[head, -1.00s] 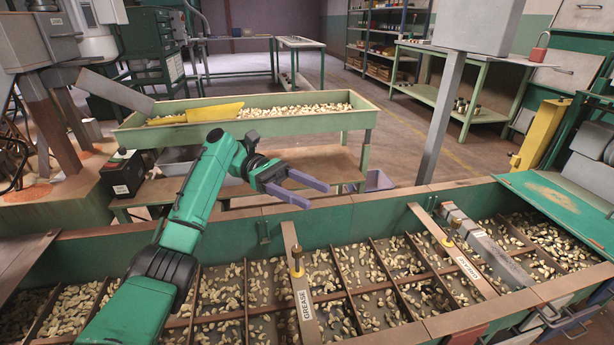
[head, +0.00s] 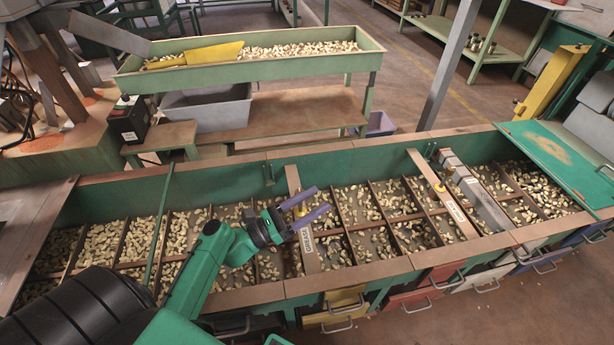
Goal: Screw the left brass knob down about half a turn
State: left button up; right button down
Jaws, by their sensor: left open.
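The left brass knob (head: 300,210) stands on the metal crossbar (head: 308,250) labelled GREASE, over the long green hopper. It is partly hidden by my left gripper (head: 322,199), which is open with its two purple fingers pointing right. In the head view the fingers lie on either side of the knob, apart from each other. I cannot tell whether they touch it or are level with it. A second brass knob (head: 440,187) stands on another labelled crossbar (head: 451,207) to the right. My right gripper is not in view.
The hopper's wooden front rim (head: 350,273) runs below my left arm, and its divided bins hold many nuts. A grey metal block (head: 480,196) lies beside the right crossbar. A green trough (head: 250,70) with a yellow scoop (head: 213,53) stands behind.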

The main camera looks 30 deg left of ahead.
aim_at(303, 191)
pick_arm(q)
jog(key=s+a+f+n+t+y, duration=0.1)
jog(key=s+a+f+n+y, duration=0.3)
jog(key=s+a+y, duration=0.4)
jog(key=shift+y, duration=0.4)
jog(key=p+x, duration=0.1)
jog(key=x, duration=1.4)
jog(key=shift+w+f, duration=0.15)
jog(key=shift+w, duration=0.05)
grip_shut()
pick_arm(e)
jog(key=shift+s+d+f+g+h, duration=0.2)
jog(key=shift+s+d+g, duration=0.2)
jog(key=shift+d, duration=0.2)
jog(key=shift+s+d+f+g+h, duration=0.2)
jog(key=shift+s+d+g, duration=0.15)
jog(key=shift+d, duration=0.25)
